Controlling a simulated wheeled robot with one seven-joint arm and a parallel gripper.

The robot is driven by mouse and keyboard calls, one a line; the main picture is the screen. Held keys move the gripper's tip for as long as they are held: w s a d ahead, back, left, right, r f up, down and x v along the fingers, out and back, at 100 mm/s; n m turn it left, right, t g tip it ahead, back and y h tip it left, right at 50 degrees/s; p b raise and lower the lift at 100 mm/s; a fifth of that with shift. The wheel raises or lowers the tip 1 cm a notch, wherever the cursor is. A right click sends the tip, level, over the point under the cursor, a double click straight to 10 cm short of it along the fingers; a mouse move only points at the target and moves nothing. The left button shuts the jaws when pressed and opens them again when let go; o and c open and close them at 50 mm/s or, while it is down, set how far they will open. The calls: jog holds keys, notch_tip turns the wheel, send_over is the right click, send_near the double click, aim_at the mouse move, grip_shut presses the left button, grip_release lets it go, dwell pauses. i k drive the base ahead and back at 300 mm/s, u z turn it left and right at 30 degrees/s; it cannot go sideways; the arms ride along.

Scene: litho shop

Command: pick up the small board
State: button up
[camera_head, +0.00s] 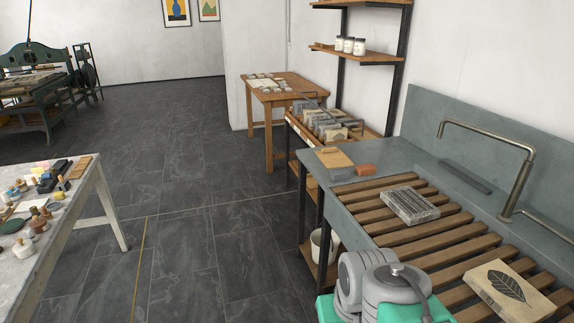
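My arm's grey and green links show at the bottom centre, in front of the counter. My gripper's fingers are not in view.
The sink counter has a wooden slatted rack (375,214) bearing a grey printed stone (409,205) and a leaf-printed stone (509,290). A tall metal tap (527,165) rises at right. A wooden table (285,85) stands behind. The dark tiled floor (190,220) is clear in the middle.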

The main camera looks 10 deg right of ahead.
aim_at(332, 157)
jog(key=u, duration=0.15)
jog(key=i, duration=1.5)
jog(key=u, duration=0.4)
jog(key=i, duration=1.7)
jog(key=u, duration=0.15)
